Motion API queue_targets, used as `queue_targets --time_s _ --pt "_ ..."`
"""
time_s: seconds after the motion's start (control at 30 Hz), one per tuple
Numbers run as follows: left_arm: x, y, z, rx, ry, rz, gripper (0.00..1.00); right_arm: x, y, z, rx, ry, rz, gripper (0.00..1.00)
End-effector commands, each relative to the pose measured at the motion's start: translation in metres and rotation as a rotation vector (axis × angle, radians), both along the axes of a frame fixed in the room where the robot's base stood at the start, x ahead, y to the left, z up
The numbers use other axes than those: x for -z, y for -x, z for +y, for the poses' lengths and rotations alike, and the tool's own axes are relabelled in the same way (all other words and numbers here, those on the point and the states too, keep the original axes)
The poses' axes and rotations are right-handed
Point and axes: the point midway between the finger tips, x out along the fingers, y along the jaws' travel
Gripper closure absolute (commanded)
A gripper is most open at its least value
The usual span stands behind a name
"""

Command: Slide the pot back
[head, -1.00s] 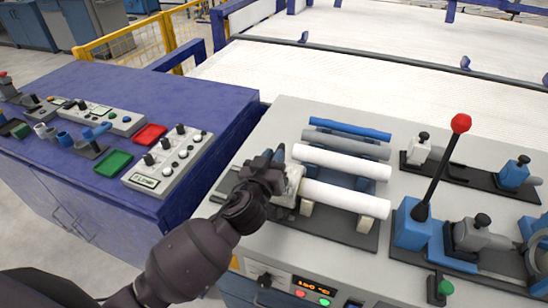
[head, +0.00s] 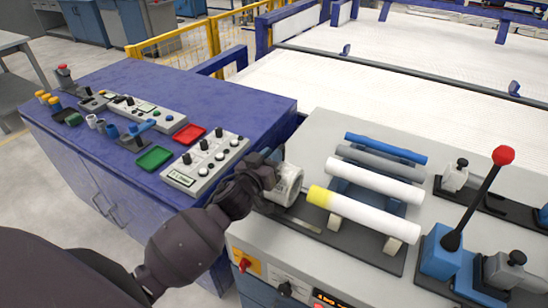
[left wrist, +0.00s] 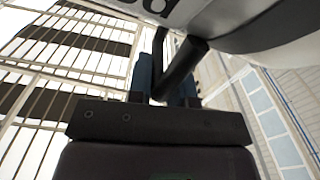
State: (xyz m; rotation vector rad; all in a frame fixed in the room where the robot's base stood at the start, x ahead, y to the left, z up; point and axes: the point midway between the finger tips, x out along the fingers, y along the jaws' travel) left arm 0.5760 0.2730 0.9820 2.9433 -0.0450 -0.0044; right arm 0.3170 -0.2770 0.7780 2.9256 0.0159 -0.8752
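In the left wrist view the blue fingers of my gripper (left wrist: 165,85) are closed around a dark handle (left wrist: 184,62) below the white pot body (left wrist: 240,22). The front white pipe (head: 375,217) lies on supports, with a yellow left end (head: 318,196). A gap separates the pot from this end. My right gripper is not in view.
Behind it lie another white pipe (head: 375,180), a grey pipe (head: 380,163) and a blue pipe (head: 385,148). A red-knobbed lever (head: 478,200) stands at right. The blue cabinet (head: 250,95) at left carries button panels and red and green trays.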

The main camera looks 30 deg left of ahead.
Motion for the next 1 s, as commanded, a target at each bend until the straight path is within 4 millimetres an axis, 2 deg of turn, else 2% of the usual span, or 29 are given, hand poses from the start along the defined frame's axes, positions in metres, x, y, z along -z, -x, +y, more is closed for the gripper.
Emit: queue_targets --time_s 0.03,0.1,0.13,0.4,0.53,0.67,1.0 --pt "-0.002 -0.001 0.002 -0.004 -0.002 -0.003 0.73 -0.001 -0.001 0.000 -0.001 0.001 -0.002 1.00" --pt "-0.002 -0.001 0.002 -0.003 -0.002 -0.003 0.62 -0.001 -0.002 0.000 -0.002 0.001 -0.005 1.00" --pt "-0.002 0.000 0.002 -0.003 -0.002 -0.003 0.61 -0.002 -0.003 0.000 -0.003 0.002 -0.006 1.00" --pt "0.000 0.000 0.001 -0.001 -0.002 -0.001 0.61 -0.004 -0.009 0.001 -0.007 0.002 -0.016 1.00" --pt "0.001 0.008 0.001 -0.001 -0.002 0.001 0.61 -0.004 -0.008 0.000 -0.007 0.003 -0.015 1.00" --pt "0.001 0.024 0.001 -0.002 0.000 0.001 0.61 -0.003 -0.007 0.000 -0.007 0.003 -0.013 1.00" --pt "0.000 0.080 0.004 -0.003 -0.001 0.002 0.61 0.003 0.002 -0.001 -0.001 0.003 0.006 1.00"
